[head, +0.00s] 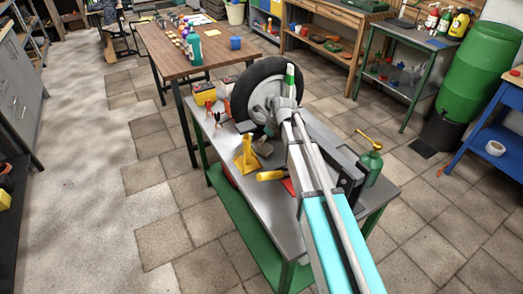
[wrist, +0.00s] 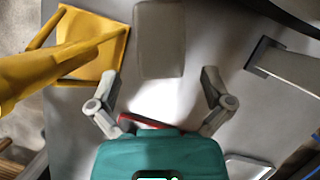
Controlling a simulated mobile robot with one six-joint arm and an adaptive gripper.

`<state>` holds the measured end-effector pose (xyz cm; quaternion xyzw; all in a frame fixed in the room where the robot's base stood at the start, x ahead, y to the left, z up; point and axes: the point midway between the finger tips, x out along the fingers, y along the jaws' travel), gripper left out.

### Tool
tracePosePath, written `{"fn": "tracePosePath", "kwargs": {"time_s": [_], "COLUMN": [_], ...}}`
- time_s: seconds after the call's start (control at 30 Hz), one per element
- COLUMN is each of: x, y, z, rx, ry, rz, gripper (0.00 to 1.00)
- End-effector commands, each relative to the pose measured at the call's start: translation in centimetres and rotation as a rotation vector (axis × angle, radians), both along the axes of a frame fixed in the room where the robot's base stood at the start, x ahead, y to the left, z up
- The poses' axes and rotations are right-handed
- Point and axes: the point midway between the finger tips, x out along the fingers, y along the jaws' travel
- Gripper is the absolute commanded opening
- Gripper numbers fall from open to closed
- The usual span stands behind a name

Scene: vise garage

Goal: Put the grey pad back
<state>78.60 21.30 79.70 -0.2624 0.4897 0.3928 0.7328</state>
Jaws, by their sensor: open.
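A grey pad (wrist: 159,40), a rounded rectangular block, lies on the metal bench top in the wrist view. In the head view it appears as a small grey block (head: 263,147) just right of a yellow stand (head: 246,158). My gripper (wrist: 160,76) is open and empty, its fingertips apart on either side of the pad's near end. Whether they are level with the pad or above it I cannot tell. The yellow stand also shows left of the pad in the wrist view (wrist: 92,50). My gripper's fingers are not clear in the head view.
A wheel with a black tyre (head: 262,95) stands at the bench's back. A yellow-handled tool (head: 270,176) lies in front of the stand. A green oil can (head: 370,166) is at the right. A red item (wrist: 142,122) lies partly hidden below my gripper.

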Motion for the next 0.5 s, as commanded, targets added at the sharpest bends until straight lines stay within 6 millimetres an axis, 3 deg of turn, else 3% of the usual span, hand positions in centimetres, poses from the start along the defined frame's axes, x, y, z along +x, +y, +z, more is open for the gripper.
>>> {"fn": "tracePosePath", "kwargs": {"time_s": [0.5], "x": [0.9], "y": [1.4], "z": [-4.2], "rx": [0.000], "ry": [0.000], "rz": [0.001], "gripper": [1.00]}}
